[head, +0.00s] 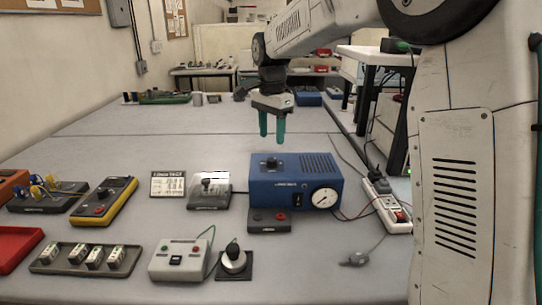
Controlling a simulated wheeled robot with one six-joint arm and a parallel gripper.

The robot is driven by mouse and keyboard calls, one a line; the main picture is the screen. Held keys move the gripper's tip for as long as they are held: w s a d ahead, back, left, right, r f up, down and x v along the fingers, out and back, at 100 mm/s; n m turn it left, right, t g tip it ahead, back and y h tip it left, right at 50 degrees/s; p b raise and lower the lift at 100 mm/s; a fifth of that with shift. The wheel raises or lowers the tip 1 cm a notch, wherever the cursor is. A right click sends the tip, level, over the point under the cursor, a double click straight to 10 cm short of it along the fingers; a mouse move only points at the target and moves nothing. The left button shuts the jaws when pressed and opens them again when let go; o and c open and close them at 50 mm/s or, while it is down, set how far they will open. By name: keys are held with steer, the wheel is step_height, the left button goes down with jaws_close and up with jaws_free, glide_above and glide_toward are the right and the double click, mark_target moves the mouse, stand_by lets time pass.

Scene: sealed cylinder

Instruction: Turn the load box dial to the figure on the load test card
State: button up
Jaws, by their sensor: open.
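A blue box (296,184) stands right of the middle of the bench, with a black knob (273,161) on its top and a round white gauge (323,198) on its front. I cannot tell from its small lettering whether it is the load box. A small white card (168,184) with dark print stands to its left; its figures are too small to read surely. My gripper (272,128) hangs with its two teal fingers pointing down, open and empty. In the picture it is above the blue box, apart from the knob.
A grey unit with a clear cover (210,192), a yellow box with a knob (104,201) and a grey switch box (180,260) stand nearby. A round knob on a black plate (235,262) is in front. A power strip (387,203) and loose cables lie right.

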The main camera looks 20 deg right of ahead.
mark_target(271, 159)
step_height(271, 159, down, 8)
steer(key=shift+r, duration=0.2)
steer(key=c, duration=1)
